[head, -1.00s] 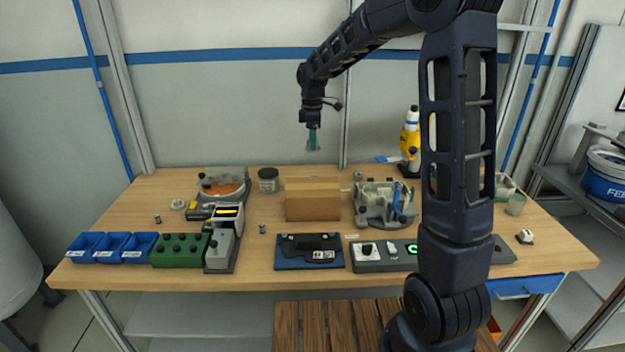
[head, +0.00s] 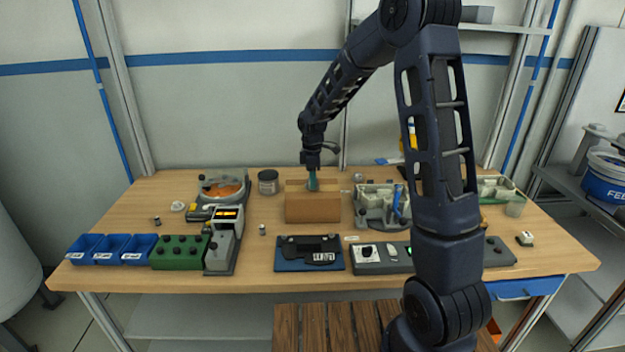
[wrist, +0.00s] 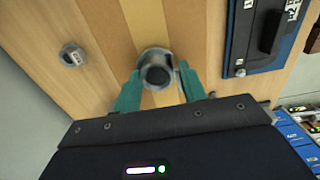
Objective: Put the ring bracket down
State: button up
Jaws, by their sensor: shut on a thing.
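My gripper (head: 312,186) points down over the brown block (head: 313,208) at the back middle of the bench. In the wrist view its two teal fingers stand on either side of the ring bracket (wrist: 155,70), a grey round piece with a dark centre, and are shut on it. In the head view the bracket is too small and hidden by the fingers to make out. The block's banded tan top lies beneath it in the wrist view. I cannot tell whether the bracket touches the block.
A small metal piece (head: 358,177) lies behind right. In front lies a blue tray (head: 309,266) with a black part. Bare wood separates them.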

jog(key=shift+f, duration=0.25)
jog(key=shift+f, duration=0.15)
jog(key=o, duration=1.1)
jog(key=shift+c, duration=0.2)
notch_tip(320, 180, up, 12)
jog(key=shift+r, duration=0.25)
